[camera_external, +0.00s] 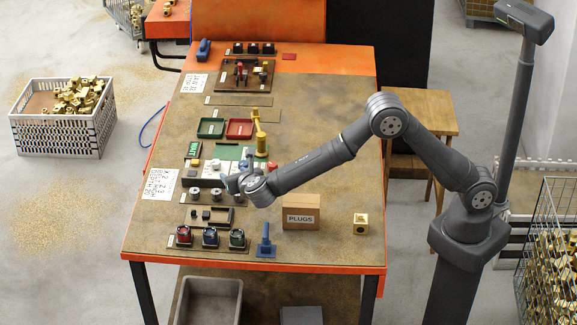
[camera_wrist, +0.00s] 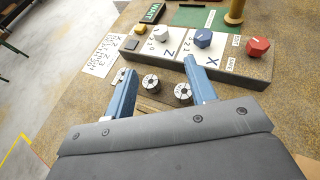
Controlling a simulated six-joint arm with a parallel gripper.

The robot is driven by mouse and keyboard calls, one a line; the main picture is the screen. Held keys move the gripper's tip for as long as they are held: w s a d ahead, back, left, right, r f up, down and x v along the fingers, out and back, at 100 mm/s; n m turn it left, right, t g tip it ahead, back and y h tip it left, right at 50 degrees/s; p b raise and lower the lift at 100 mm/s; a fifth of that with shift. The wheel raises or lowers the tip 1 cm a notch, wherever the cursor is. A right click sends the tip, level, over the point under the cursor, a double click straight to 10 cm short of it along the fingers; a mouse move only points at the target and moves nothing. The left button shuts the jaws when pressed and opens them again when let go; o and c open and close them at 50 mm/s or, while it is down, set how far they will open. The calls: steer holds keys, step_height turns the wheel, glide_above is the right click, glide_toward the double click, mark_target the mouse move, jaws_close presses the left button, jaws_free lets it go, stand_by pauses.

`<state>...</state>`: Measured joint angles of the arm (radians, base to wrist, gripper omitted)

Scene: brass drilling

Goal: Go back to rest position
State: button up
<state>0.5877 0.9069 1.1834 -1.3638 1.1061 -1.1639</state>
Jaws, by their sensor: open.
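My gripper (camera_external: 232,180) is over the workbench (camera_external: 330,160), above the row of dials and knobs in the left middle of the bench. In the wrist view my gripper (camera_wrist: 159,68) has its two blue fingers spread apart, with nothing held between them. Below and between the fingers are two round white-topped dials (camera_wrist: 151,84). Beyond the fingertips is a grey control box (camera_wrist: 245,68) with white, blue and red knobs above white plates marked Z and X. My gripper hides part of this box in the outside view.
A PLUGS box (camera_external: 301,213), a brass block (camera_external: 361,224) and a blue upright tool (camera_external: 265,242) stand near the front right. Green and red trays (camera_external: 240,129) and a brass post (camera_external: 261,146) are farther back. Bare bench lies right of the trays. A wooden stool (camera_external: 425,108) stands beyond the bench.

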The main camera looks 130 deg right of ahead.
mark_target(218, 163)
steer(key=x, duration=1.6)
steer(key=shift+s+d+f, duration=0.1)
steer(key=shift+d+f, duration=0.05)
steer(key=shift+f, duration=0.1)
steer(key=shift+s+r+n+t, duration=0.1)
steer(key=shift+n+t, duration=0.6)
steer(key=shift+t, duration=0.2)
steer(key=shift+s+n+t, duration=0.15)
steer(key=shift+n+t, duration=0.95)
steer(key=shift+t, duration=0.15)
steer(key=shift+s+n+t, duration=0.2)
steer(key=shift+n+t, duration=0.9)
steer(key=shift+t, duration=0.15)
steer(key=v, duration=0.8)
steer(key=shift+a, duration=0.2)
